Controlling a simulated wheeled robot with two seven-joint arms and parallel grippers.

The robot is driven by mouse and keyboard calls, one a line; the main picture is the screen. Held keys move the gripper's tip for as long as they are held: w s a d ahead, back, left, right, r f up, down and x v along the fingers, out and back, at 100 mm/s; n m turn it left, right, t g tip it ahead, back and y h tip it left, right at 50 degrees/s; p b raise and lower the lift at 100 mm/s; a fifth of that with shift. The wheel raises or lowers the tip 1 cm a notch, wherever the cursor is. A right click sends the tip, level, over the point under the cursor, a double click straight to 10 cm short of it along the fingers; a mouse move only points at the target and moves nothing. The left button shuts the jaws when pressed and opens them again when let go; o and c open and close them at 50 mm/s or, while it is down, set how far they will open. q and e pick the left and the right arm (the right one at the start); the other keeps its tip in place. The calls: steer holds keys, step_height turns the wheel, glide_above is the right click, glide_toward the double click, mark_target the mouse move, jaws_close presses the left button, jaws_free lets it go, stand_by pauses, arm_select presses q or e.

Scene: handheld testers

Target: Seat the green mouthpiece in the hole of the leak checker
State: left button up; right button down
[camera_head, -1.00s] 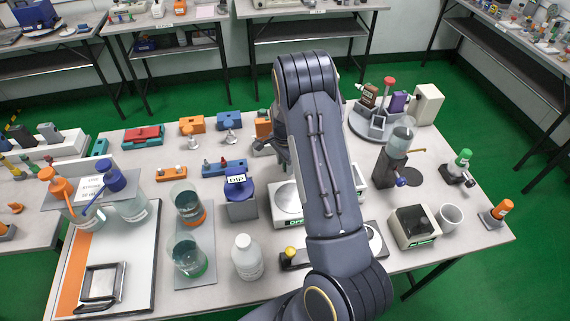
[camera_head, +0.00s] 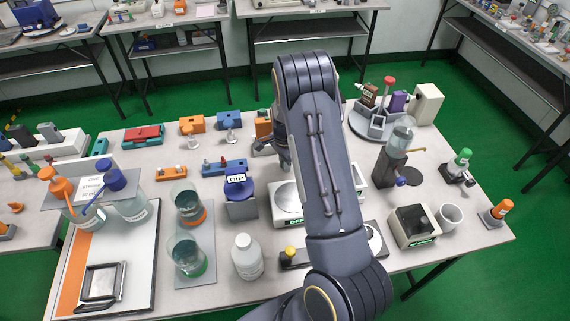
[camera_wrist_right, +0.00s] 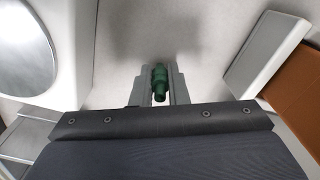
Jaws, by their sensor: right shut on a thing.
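My right gripper (camera_wrist_right: 159,90) is shut on the green mouthpiece (camera_wrist_right: 160,80), a small dark green ribbed piece between the two grey fingers in the right wrist view. A pale surface lies beyond it. In the head view my right gripper (camera_head: 284,160) shows only partly at the left edge of my own arm, near the middle of the table. The mouthpiece cannot be made out there. I cannot tell which device is the leak checker, and its hole is not visible. My left gripper is not in view.
An orange-brown block (camera_wrist_right: 305,75) and a grey panel (camera_wrist_right: 262,48) stand right of the fingers in the wrist view; a round metal plate (camera_wrist_right: 18,48) lies left.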

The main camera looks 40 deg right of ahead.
step_height(320, 180, up, 3)
steer(key=shift+b, duration=0.5)
steer(key=s+a+r, duration=0.9)
steer(key=s, duration=0.1)
steer(key=shift+s+a+r, duration=0.15)
steer(key=shift+s+r, duration=0.2)
steer(key=shift+r, duration=0.05)
